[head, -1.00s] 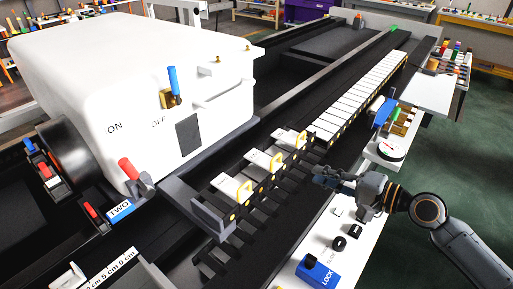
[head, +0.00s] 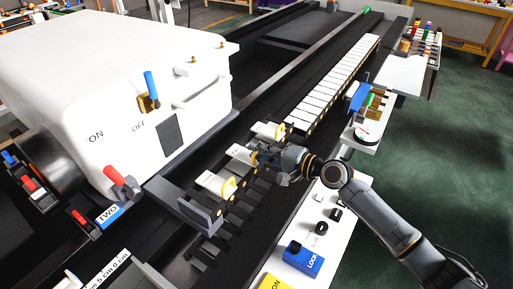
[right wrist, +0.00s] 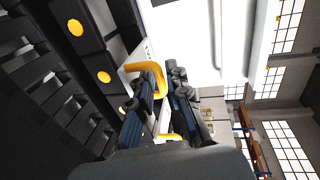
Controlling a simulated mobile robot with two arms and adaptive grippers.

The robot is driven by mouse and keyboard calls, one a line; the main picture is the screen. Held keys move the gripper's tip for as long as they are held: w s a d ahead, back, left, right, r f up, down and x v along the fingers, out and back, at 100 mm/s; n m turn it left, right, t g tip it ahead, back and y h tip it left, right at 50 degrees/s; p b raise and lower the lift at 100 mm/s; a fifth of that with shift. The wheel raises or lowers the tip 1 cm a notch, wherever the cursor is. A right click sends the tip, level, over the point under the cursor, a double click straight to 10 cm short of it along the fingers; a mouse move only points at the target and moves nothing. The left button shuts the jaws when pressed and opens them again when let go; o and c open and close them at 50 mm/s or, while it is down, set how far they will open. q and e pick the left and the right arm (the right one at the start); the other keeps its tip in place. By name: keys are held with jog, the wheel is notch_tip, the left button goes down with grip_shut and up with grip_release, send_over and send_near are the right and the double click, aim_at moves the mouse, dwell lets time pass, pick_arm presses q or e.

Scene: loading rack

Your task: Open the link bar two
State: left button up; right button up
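Three white link bars with yellow handles sit in a row on the black rail. The near one (head: 213,181), the middle one (head: 240,153) and the far one (head: 265,130) all lie flat. My right gripper (head: 262,155) is at the middle bar's handle end. In the right wrist view, my right gripper's (right wrist: 165,95) two dark fingers are apart. A yellow handle (right wrist: 146,74) shows at the fingertips, partly between them; whether they touch it is unclear. The gripper partly hides the middle handle in the head view. My left gripper is not in view.
A white machine housing (head: 105,85) with ON and OFF marks stands to the left. A blue TWO label (head: 107,215) is at its foot. A white panel (head: 335,195) with knobs and a blue LOCK block (head: 303,260) lies below my right arm.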

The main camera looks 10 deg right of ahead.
jog(key=shift+w+a+f, duration=0.1)
jog(key=shift+w+a, duration=0.25)
jog(key=shift+c, duration=0.2)
grip_shut()
